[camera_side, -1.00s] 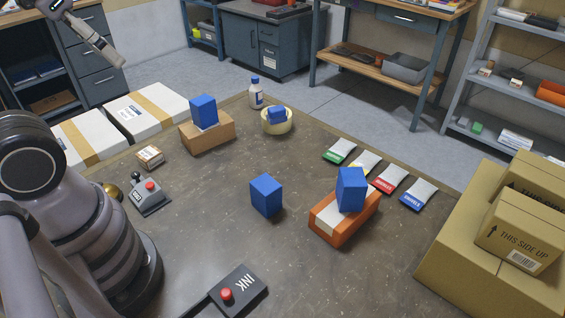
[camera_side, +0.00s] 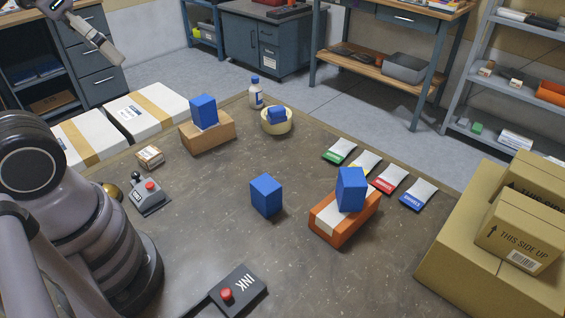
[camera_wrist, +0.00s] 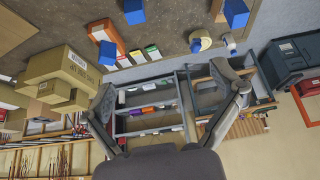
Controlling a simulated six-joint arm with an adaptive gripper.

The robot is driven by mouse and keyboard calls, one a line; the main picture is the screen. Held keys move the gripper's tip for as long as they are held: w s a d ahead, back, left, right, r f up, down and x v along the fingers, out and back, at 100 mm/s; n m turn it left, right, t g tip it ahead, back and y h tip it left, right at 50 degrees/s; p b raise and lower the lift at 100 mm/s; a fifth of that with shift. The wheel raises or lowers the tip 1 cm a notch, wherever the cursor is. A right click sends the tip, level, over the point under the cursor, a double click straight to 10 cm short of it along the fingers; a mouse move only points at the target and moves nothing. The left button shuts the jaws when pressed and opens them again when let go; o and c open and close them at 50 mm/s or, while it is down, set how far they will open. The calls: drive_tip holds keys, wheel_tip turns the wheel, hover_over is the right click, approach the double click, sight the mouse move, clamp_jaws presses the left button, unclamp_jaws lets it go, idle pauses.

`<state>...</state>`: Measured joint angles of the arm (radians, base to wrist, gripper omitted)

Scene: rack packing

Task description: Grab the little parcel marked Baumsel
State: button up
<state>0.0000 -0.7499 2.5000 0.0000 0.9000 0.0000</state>
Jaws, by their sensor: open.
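A little cardboard parcel (camera_side: 150,157) with a pale label lies on the table at the left in the side view, beside the grey control box. Its print is too small to read, and I cannot make out the name Baumsel on anything. My gripper (camera_wrist: 163,85) is open and empty in the wrist view, its two fingers wide apart. It is up in the air, tilted toward the table edge and shelves. In the side view only a grey end part shows at the top left, far above the table. I cannot pick out the little parcel in the wrist view.
Blue blocks sit on a brown box (camera_side: 208,137), in a tape roll (camera_side: 277,126), on an orange box (camera_side: 331,228) and on bare table (camera_side: 230,250). Several flat packets, a bottle (camera_side: 256,95), white parcels (camera_side: 147,112), an ink pad (camera_side: 240,290) and large cartons (camera_side: 470,262) stand around.

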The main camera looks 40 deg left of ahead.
drive_tip(key=w+a+f+m+g+y, duration=0.3)
drive_tip(key=w+a+f+g+y, duration=0.15)
drive_tip(key=a+f, duration=0.3)
drive_tip(key=w+a+f+m+g+y, duration=0.35)
drive_tip(key=a+f+g+y, duration=0.2)
drive_tip(key=f, duration=0.35)
drive_tip(key=m+t+y, duration=0.3)
drive_tip(key=m, duration=0.7)
approach(149, 153)
drive_tip(key=shift+d+r, duration=0.15)
drive_tip(key=shift+d, duration=0.55)
drive_tip(key=shift+s+a+f+y, duration=0.15)
drive_tip(key=shift+f+y, duration=0.15)
drive_tip(key=x, duration=0.7)
drive_tip(key=shift+a+f, duration=0.15)
drive_tip(key=shift+x, duration=3.05)
